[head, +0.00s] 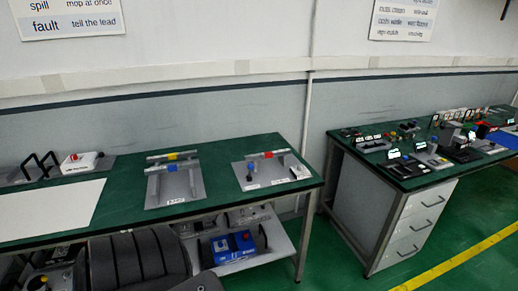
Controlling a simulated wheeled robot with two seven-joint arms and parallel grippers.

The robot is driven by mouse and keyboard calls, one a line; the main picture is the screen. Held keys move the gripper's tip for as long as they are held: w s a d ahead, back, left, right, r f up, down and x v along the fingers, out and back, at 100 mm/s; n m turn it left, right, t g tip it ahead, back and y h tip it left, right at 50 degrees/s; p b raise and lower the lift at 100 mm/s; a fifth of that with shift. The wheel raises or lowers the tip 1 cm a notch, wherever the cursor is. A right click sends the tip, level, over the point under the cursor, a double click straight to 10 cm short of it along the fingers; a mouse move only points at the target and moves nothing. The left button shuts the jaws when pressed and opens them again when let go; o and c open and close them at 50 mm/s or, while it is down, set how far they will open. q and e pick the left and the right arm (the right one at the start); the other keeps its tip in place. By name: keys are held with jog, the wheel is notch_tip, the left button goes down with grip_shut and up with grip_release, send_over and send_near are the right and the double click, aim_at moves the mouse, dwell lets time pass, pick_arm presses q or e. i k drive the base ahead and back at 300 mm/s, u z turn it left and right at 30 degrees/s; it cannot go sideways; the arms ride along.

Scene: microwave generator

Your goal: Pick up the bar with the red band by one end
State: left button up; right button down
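The bar with the red band (268,155) lies across two upright supports on a grey plate (264,180), on the green bench top. Both of its ends stick out past the supports, and the red band is near its middle. To its left, another grey plate holds a bar with a yellow band (172,156) and, in front of it, a bar with a blue band (172,168). Neither of my grippers is in view.
A white box with a red button (79,162) and black hoops (40,165) stand at the left. A second bench (420,181) stands right, across a floor gap.

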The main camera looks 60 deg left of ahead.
aim_at(268, 154)
jog(key=u, duration=1.15)
